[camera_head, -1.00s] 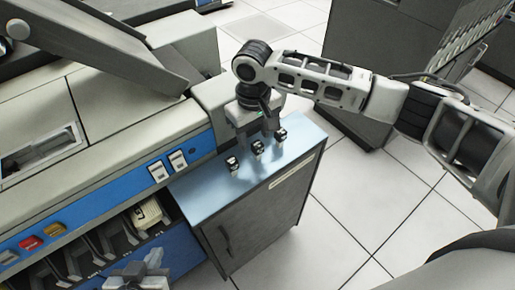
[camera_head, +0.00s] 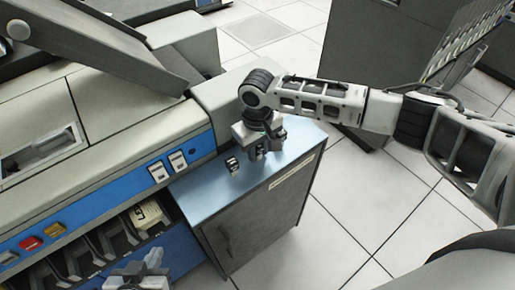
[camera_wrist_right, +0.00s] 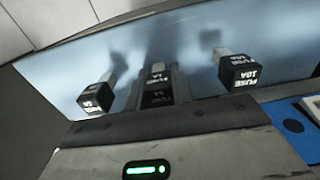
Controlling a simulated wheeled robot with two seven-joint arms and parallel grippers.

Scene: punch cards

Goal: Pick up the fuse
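Three small fuses with black, white-lettered ends and pale bodies are in a row on the blue-grey cabinet top (camera_head: 205,187). In the right wrist view they are the left fuse (camera_wrist_right: 95,98), the middle fuse (camera_wrist_right: 157,92) and the right fuse (camera_wrist_right: 238,71). My right gripper (camera_head: 266,150) is down at the cabinet top. Its fingers (camera_wrist_right: 158,88) are close against both sides of the middle fuse. In the head view one fuse (camera_head: 232,164) shows clear of the gripper; the others are largely hidden. My left gripper (camera_head: 142,274) is at the bottom edge, its fingers unclear.
The grey and blue card machine (camera_head: 110,110) stands left of the cabinet, with card slots (camera_head: 110,238) and coloured buttons (camera_head: 42,238) along its front. Tiled floor (camera_head: 360,215) is free right of the cabinet. A dark cabinet (camera_head: 400,60) stands behind.

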